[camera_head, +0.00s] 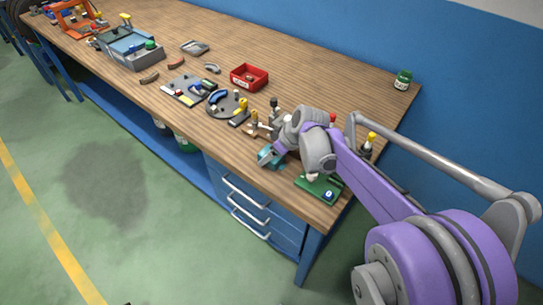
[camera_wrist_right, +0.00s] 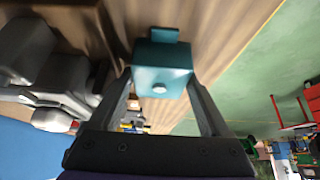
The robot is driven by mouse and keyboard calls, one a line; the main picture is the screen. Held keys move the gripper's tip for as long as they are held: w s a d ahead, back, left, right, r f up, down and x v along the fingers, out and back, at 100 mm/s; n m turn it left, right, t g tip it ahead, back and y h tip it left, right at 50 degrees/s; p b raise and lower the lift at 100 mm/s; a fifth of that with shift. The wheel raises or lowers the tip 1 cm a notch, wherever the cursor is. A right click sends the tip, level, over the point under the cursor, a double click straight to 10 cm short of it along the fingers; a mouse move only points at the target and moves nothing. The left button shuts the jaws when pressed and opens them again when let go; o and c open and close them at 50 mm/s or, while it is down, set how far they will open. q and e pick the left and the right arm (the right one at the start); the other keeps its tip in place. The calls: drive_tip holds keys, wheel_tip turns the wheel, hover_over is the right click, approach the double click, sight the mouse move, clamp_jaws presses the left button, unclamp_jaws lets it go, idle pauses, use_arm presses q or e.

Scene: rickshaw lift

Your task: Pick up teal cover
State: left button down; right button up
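The teal cover (camera_head: 269,157) shows near the front edge of the workbench, beside my right gripper (camera_head: 276,152). In the right wrist view the teal cover (camera_wrist_right: 162,78) is a boxy piece with a flat tab and a pale round spot on its near face. It sits between the two fingers of my right gripper (camera_wrist_right: 161,85), which meet its sides, so the gripper looks shut on it. I cannot tell whether the cover touches the bench. My left gripper is not in view.
The wooden bench (camera_head: 215,45) holds a red bin (camera_head: 249,77), a grey tray (camera_head: 130,48), a round dark plate (camera_head: 222,103) and a green board (camera_head: 319,187) close to my right arm. A green jar (camera_head: 403,79) stands at the back right. Bare wood lies behind the bin.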

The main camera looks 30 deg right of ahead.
drive_tip(key=c, duration=1)
drive_tip(key=shift+r, duration=0.1)
